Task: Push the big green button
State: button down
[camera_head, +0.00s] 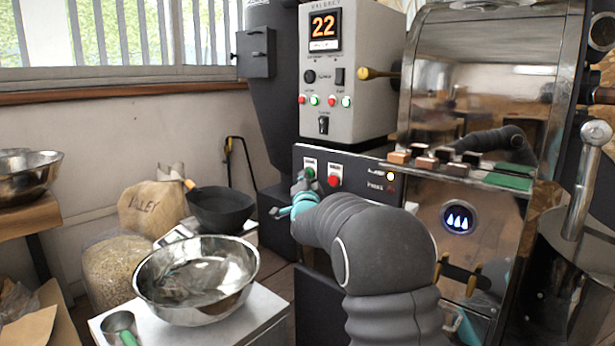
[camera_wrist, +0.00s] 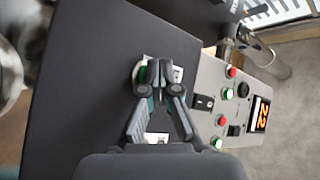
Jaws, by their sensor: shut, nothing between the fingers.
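The big green button (camera_head: 309,172) is on the upper left of the machine's dark front panel, with a pale label above it. My gripper (camera_head: 299,188), with teal parts, is just in front of it and below it in the head view, covering part of it. In the wrist view my shut, empty fingers (camera_wrist: 158,92) point at the panel, and a green edge of the button (camera_wrist: 142,76) shows at their left side. I cannot tell whether the fingertips touch the button. A red button (camera_head: 334,181) is to its right in the head view.
Above is a grey control box (camera_head: 344,75) with a "22" display and small red and green buttons. A shiny steel bowl (camera_head: 196,280) stands on a white surface at lower left. A black pan (camera_head: 220,212) and a sack (camera_head: 150,208) are behind it.

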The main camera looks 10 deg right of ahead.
jog(key=shift+a, duration=0.1)
dwell(0.3)
jog(key=shift+s+a+b, duration=0.5)
jog(key=shift+a+b, duration=0.05)
jog(key=shift+b, duration=0.1)
jog(key=s+a+b, duration=0.1)
jog(key=a, duration=0.1)
jog(key=s+a+b, duration=0.1)
jog(key=s+a, duration=0.1)
dwell(0.5)
dwell(0.5)
